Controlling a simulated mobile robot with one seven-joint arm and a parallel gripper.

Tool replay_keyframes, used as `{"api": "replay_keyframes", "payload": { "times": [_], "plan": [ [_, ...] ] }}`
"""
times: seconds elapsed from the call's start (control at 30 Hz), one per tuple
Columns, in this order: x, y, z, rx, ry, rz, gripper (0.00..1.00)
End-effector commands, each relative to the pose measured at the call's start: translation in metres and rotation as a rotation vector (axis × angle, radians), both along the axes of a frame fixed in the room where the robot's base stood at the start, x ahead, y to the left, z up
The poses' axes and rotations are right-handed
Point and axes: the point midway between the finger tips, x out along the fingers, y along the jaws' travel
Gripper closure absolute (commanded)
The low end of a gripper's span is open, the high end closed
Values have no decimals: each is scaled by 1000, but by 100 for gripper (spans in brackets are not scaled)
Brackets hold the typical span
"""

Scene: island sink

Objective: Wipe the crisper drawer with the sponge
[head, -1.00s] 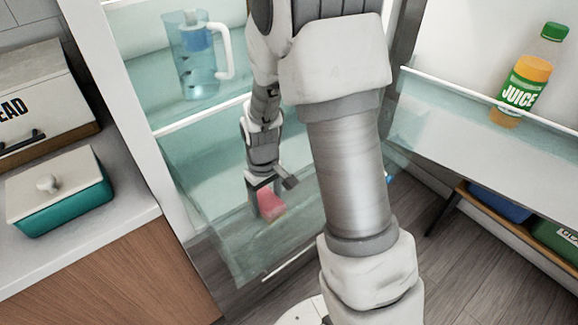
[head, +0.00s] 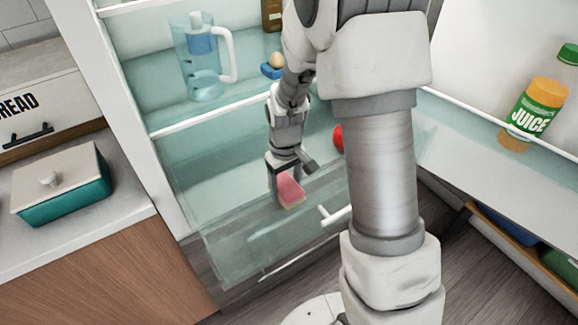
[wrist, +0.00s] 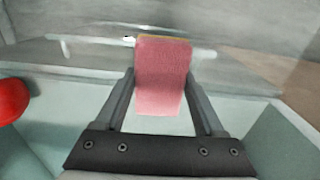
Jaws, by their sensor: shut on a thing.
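My gripper (head: 281,184) is shut on a pink sponge (head: 290,190) with a thin yellow layer. The sponge also shows between the fingers in the wrist view (wrist: 162,75). The crisper drawer (head: 225,262) is a clear, bluish bin low in the open fridge, pulled out toward me. My gripper holds the sponge at or just over the drawer's front part; I cannot tell whether the sponge touches it. A red round thing (head: 338,138) lies in the drawer to the right, partly hidden by my arm; it also shows in the wrist view (wrist: 12,100).
The open fridge door at right holds a juice bottle (head: 537,105). A teal box with a white lid (head: 62,190) and a bread box (head: 40,100) stand on the left counter.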

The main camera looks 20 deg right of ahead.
Motion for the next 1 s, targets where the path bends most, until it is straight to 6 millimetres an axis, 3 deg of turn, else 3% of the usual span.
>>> {"api": "replay_keyframes", "payload": {
  "times": [0.5, 1.0],
  "plan": [
    [7, 3, 48, 0, -1, 0, 81],
    [7, 4, 49, 0, -1, -1, 81]
  ]
}}
